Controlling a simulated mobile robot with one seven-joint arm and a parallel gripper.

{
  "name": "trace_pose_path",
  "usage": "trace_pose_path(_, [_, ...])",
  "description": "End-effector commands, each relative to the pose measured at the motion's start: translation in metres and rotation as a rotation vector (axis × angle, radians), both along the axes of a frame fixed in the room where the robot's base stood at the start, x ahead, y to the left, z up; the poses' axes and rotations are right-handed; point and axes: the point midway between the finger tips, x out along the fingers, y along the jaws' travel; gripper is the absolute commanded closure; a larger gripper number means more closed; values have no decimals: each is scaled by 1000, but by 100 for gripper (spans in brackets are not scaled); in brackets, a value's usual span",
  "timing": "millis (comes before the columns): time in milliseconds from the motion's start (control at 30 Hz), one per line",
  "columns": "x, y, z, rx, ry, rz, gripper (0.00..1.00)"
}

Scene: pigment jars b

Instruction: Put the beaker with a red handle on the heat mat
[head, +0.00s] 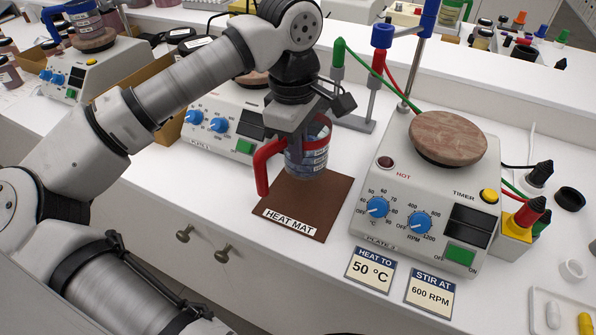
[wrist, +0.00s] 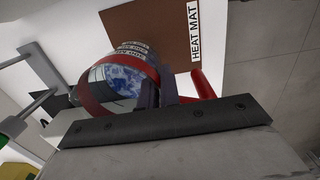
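The beaker with a red handle (head: 309,160) is clear with dark label bands and bluish contents. Its red handle (head: 262,168) sticks out to the left in the head view. My gripper (head: 298,142) points down and is shut on the beaker's upper wall, near the handle. The brown heat mat (head: 325,200), with a white "HEAT MAT" label, lies under the beaker. The beaker looks upright over the mat's back part; I cannot tell whether its base touches. The wrist view shows the beaker (wrist: 122,78), handle (wrist: 203,84) and mat (wrist: 150,28); the fingers partly hide the beaker.
A hot plate (head: 400,185) with a round top (head: 448,138) stands right of the mat. Another plate (head: 225,125) stands behind left. A stand with coloured clamps (head: 382,38) is behind. Two cards (head: 370,270) lie at the bench's front edge.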

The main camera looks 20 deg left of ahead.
Motion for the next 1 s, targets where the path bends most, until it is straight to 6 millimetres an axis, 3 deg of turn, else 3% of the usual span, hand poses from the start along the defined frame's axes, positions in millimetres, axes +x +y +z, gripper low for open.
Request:
trace_pose_path(300, [0,0,-41,0,-1,1,100])
trace_pose_path(733, [0,0,-46,0,-1,0,100])
trace_pose_path(900, [0,0,-45,0,0,0,75])
trace_pose_path(1000, [0,0,-45,0,0,0,74])
